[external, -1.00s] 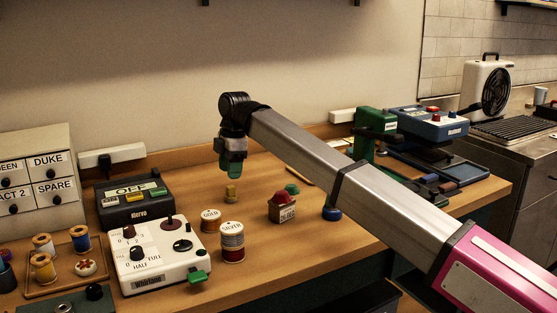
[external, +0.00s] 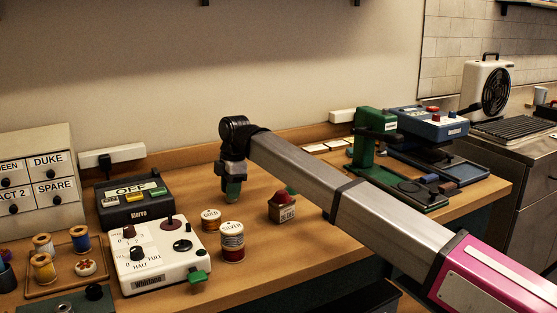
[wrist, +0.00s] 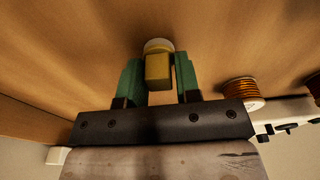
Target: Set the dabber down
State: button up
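The dabber has a yellow block grip (wrist: 158,70) and a pale round end. It stands on the wooden table (external: 262,250), with its grip between the green fingers of my gripper (wrist: 159,80). In the wrist view a narrow gap shows on each side of the grip, so the fingers are around it but appear not to press on it. In the external view my gripper (external: 233,188) points down close to the tabletop and hides most of the dabber.
Thread spools (external: 232,241) and (external: 211,220) stand in front of my gripper. A white control box (external: 160,257) and a dark box (external: 133,203) are to the left. A red-topped small box (external: 283,208) is to the right.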

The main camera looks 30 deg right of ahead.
grip_shut()
